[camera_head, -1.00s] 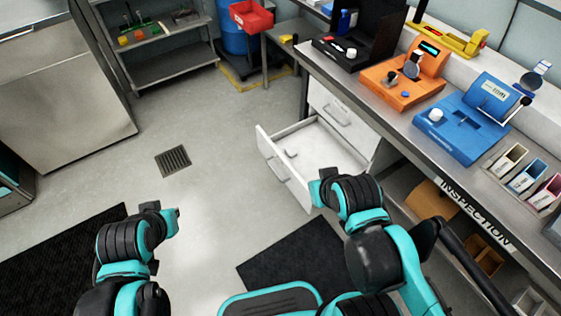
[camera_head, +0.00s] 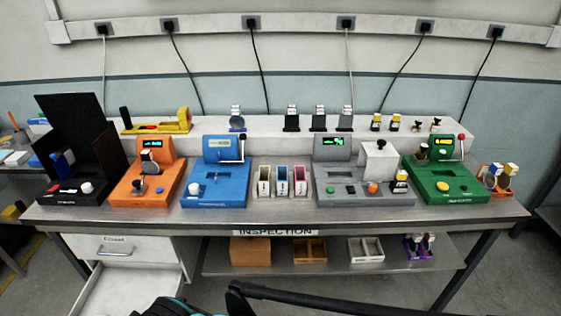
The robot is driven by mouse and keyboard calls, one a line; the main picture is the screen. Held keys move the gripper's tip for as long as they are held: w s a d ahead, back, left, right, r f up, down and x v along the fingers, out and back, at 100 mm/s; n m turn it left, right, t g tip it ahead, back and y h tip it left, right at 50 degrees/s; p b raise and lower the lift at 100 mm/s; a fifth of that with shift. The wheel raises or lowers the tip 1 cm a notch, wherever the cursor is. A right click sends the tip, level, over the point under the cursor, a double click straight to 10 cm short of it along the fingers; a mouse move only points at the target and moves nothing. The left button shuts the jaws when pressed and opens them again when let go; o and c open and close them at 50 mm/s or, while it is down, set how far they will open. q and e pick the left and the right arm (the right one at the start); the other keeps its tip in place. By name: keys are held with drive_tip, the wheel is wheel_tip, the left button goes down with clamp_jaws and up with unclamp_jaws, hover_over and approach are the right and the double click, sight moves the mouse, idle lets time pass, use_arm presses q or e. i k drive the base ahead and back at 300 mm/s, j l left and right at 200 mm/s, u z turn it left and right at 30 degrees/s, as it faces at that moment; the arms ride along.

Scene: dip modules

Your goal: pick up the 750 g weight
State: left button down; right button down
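No object in view can be read as the 750 g weight; markings are too small to make out. Small dark pieces with pale and yellow parts (camera_head: 376,122) stand on the raised back shelf at the right, and two smaller dark pieces (camera_head: 435,124) stand beside them. I cannot tell whether any is a weight. An open white drawer (camera_head: 106,247) is under the bench at the left; the visible part of its inside looks empty, and the rest is cut off by the frame.
The inspection bench (camera_head: 275,220) carries an orange station (camera_head: 150,185), a blue station (camera_head: 215,190), a grey station (camera_head: 340,190) and a green station (camera_head: 445,185). Three small bins (camera_head: 283,182) stand mid-bench. Boxes (camera_head: 250,251) sit on the lower shelf.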

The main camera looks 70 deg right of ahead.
sight(421, 154)
drive_tip(key=z, duration=3.45)
drive_tip(key=i+l+u, duration=0.25)
drive_tip(key=i+l, duration=0.1)
drive_tip(key=l, duration=0.1)
